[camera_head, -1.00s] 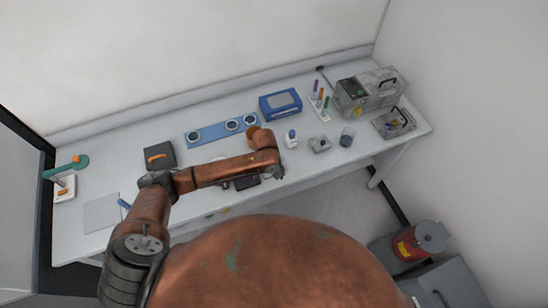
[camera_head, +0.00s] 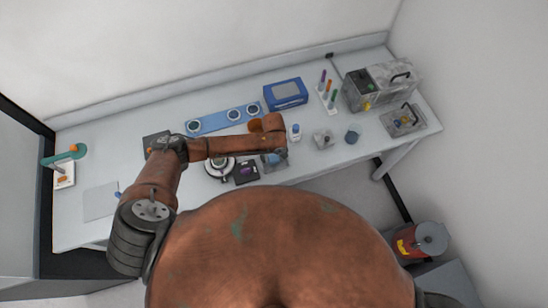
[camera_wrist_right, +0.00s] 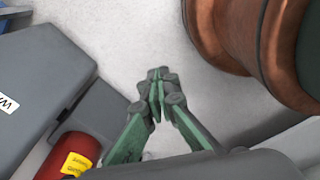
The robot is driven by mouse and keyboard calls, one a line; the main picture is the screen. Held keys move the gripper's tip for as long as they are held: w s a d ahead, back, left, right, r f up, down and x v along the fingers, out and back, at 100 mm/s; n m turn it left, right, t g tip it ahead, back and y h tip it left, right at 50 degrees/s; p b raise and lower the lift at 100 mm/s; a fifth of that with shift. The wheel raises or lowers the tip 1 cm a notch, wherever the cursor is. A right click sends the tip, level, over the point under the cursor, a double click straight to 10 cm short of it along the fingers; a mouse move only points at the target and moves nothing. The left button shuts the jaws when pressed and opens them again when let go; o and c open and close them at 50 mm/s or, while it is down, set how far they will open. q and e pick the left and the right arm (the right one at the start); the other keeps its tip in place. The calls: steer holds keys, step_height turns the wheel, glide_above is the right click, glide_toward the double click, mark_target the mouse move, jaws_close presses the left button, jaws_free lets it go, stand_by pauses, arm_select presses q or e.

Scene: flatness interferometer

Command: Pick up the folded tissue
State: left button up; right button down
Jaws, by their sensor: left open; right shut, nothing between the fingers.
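A small pale grey-white piece (camera_head: 323,138) lies on the table right of the blue-capped bottle; it may be the folded tissue, but it is too small to be sure. My left arm reaches over the table from the left. My left gripper (camera_head: 274,160) hangs from its wrist near the front edge, left of and nearer than the pale piece. It is open and apart from that piece; its fingers are hard to make out. In the right wrist view my right gripper (camera_wrist_right: 158,80) has green fingers closed together, empty, above the floor.
A round white-rimmed item (camera_head: 220,168) and a small black box (camera_head: 246,172) are beside my left gripper. The blue-capped bottle (camera_head: 295,132), a dark cup (camera_head: 353,134) and a metal tray (camera_head: 404,120) stand rightward.

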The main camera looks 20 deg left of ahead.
arm_select(q)
steer(key=shift+f, duration=0.6)
steer(key=shift+s, duration=0.1)
steer(key=c, duration=0.6)
steer(key=shift+c, duration=1.3)
arm_select(e)
steer(key=shift+w+a, duration=0.35)
steer(key=shift+w, duration=0.3)
arm_select(q)
steer(key=shift+r, duration=0.1)
arm_select(e)
steer(key=shift+w, duration=0.25)
arm_select(q)
steer(key=shift+r, duration=0.45)
steer(key=s+d+r+b, duration=0.2)
steer(key=s+d+r, duration=0.5)
steer(key=s+r, duration=0.4)
steer(key=shift+s+d+r, duration=0.3)
steer(key=shift+s+r, duration=0.05)
steer(key=shift+r, duration=0.15)
arm_select(e)
steer(key=shift+d+f, duration=0.15)
steer(key=shift+f, duration=0.4)
steer(key=shift+d+f, duration=0.15)
steer(key=shift+f, duration=0.35)
